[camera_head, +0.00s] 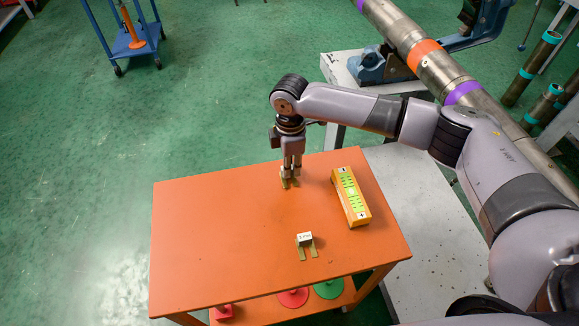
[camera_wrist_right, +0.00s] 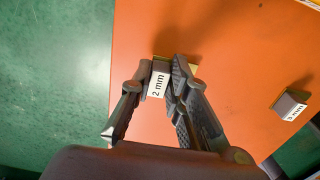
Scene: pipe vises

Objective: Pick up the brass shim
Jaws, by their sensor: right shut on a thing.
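The brass shim (camera_head: 289,183) stands near the back edge of the orange table top, with its legs showing below my right gripper (camera_head: 290,171). In the right wrist view my right gripper (camera_wrist_right: 162,72) is shut on the shim's block, whose white label (camera_wrist_right: 158,85) reads "2 mm". The fingers hide most of this shim. I cannot tell whether it touches the table. A second brass shim (camera_head: 305,241) with two flat legs and a white-labelled block lies nearer the front. It also shows at the right of the wrist view (camera_wrist_right: 290,103). My left gripper is out of view.
A yellow-orange level-like box (camera_head: 351,197) lies on the right of the orange table (camera_head: 205,235). The left of the table top is clear. Red and green items (camera_head: 329,289) sit on the shelf below. A long pipe (camera_head: 440,62) in a blue vise (camera_head: 383,66) stands behind my right arm.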

